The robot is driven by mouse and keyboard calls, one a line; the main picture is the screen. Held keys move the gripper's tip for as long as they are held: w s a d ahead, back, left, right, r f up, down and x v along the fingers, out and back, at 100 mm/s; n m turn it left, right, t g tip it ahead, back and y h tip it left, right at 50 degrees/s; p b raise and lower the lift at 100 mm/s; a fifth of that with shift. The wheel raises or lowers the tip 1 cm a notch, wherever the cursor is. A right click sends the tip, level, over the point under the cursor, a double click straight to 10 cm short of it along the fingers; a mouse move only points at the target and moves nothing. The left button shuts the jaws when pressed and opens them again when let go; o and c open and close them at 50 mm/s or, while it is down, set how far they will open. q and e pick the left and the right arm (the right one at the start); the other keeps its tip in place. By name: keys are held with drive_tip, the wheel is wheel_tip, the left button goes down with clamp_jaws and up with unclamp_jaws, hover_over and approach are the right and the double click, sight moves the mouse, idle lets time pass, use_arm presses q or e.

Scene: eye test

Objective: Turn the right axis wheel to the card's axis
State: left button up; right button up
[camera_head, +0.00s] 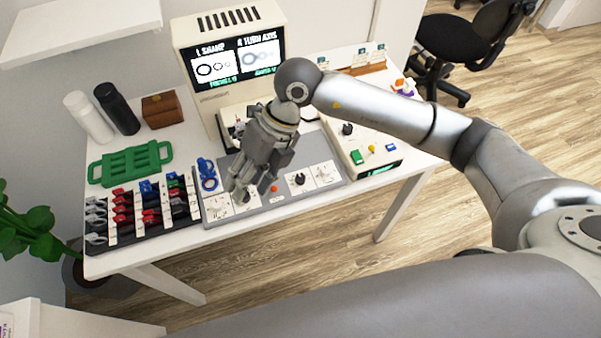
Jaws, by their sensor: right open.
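My right gripper (255,188) reaches in from the right and hangs, fingers down and apart, over the grey panel (290,209) on the white table. Nothing shows between its fingers. A dark knob (299,179) sits on a white dial plate right of the gripper, apart from it; it looks like the right axis wheel. Its pointer angle is too small to read. Another white plate (217,208) lies left of the gripper, and what stands just under the fingers is partly hidden. Upright cards (361,55) stand in a wooden holder at the back; their print is unreadable. My left gripper is out of view.
A machine with a lit screen (236,62) stands behind the panel. A lens rack (140,212), green frame (130,163), blue object (207,174), two bottles (118,108) and brown box (162,110) are left. A control box (362,150) is right of the panel.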

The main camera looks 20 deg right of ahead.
sight(300, 177)
drive_tip(key=w+d+f+m+t+h, duration=0.1)
drive_tip(key=w+d+h, duration=0.2)
drive_tip(key=d, duration=0.3)
drive_tip(key=w+d+t+h, duration=0.1)
drive_tip(key=w+d+h, duration=0.15)
drive_tip(key=d, duration=0.35)
drive_tip(key=shift+h, duration=0.25)
drive_tip(key=f, duration=0.3)
drive_tip(key=f+p, duration=0.1)
drive_tip(key=f, duration=0.3)
drive_tip(key=f+p, duration=0.1)
drive_tip(key=f, duration=0.2)
drive_tip(key=shift+s+f, duration=0.25)
drive_tip(key=shift+f, duration=0.05)
clamp_jaws()
